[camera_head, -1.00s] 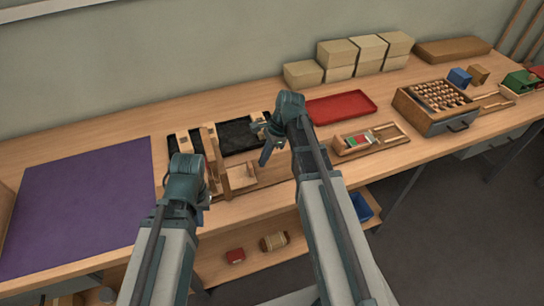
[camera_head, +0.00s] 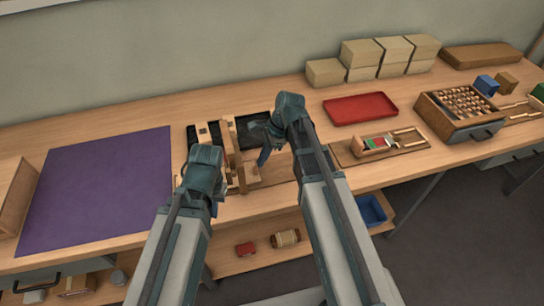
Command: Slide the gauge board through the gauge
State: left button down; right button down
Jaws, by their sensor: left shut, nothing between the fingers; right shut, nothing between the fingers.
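An upright wooden frame (camera_head: 231,150), which looks like the gauge, stands at the front of the bench between my grippers. A pale wooden piece (camera_head: 250,173) sits at its right foot; I cannot tell whether it is the gauge board or part of the fixture. A small red patch shows just left of the upright, partly hidden by my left arm. My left gripper (camera_head: 215,200) is shut and empty at the front left of the frame, its fingertips mostly hidden. My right gripper (camera_head: 264,158) is shut and empty, pointing down just right of the frame.
A dark tray (camera_head: 250,126) lies behind the gauge. A purple mat (camera_head: 100,190) covers the left. A red tray (camera_head: 360,108), a wooden board with small red and green parts (camera_head: 345,153) and a drawer box (camera_head: 470,127) stand right. Pale blocks (camera_head: 360,52) line the back.

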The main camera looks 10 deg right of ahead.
pick_arm(q)
jog(key=shift+r, duration=0.15)
pick_arm(e)
jog(key=shift+d+r, duration=0.1)
jog(key=shift+r, duration=0.05)
